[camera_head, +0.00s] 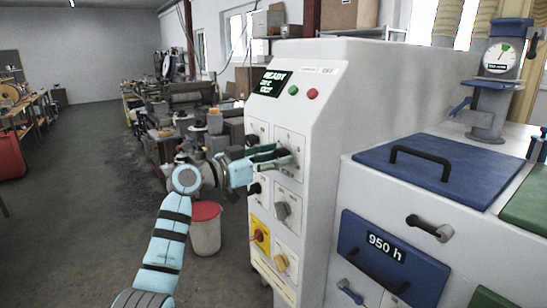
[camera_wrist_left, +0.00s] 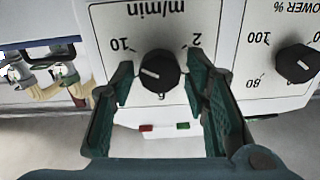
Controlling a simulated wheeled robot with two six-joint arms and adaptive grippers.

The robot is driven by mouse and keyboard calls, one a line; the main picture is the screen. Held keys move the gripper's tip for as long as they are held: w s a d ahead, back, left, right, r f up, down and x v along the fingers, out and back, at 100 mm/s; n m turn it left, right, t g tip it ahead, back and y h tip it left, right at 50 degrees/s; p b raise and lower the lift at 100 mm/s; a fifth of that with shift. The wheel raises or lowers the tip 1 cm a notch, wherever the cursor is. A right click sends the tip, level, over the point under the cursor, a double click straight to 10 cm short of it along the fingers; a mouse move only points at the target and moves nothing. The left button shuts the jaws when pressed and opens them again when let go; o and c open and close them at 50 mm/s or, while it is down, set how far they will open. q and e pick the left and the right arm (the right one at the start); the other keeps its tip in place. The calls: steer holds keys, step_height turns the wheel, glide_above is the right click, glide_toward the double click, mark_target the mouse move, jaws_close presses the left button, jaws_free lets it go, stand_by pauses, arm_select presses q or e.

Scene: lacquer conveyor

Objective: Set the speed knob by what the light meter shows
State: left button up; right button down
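The black speed knob (camera_wrist_left: 160,70) sits on a white plate marked m/min, upside down in the left wrist view. Its pale mark points left, between 10 and 6. My left gripper (camera_wrist_left: 160,78) is open, one finger on each side of the knob, with visible gaps. In the head view the left gripper (camera_head: 272,158) is at the machine's upper knob panel and covers the knob there. A round dial with a green wedge (camera_head: 500,58) stands at the upper right. Its figures are too small to read, and I cannot tell whether it is the light meter.
A POWER % knob (camera_wrist_left: 297,63) is beside the speed plate. A grey knob (camera_head: 283,211), a red knob (camera_head: 258,236) and a yellow knob (camera_head: 281,262) are lower down. A display (camera_head: 268,83) reads READY. A blue handled lid (camera_head: 430,180) and a 950 h label (camera_head: 386,246) are at right.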

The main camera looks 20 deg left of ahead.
arm_select(q)
steer(key=c, duration=0.7)
steer(key=shift+r+n+p, duration=0.15)
steer(key=shift+n+p, duration=0.85)
steer(key=shift+n, duration=0.2)
steer(key=n+p, duration=0.2)
steer(key=n, duration=0.1)
steer(key=shift+r+n, duration=0.1)
steer(key=shift+n, duration=0.2)
steer(key=shift+n+p, duration=1.1)
steer(key=shift+n, duration=0.1)
steer(key=shift+n+p, duration=0.9)
steer(key=shift+n, duration=0.7)
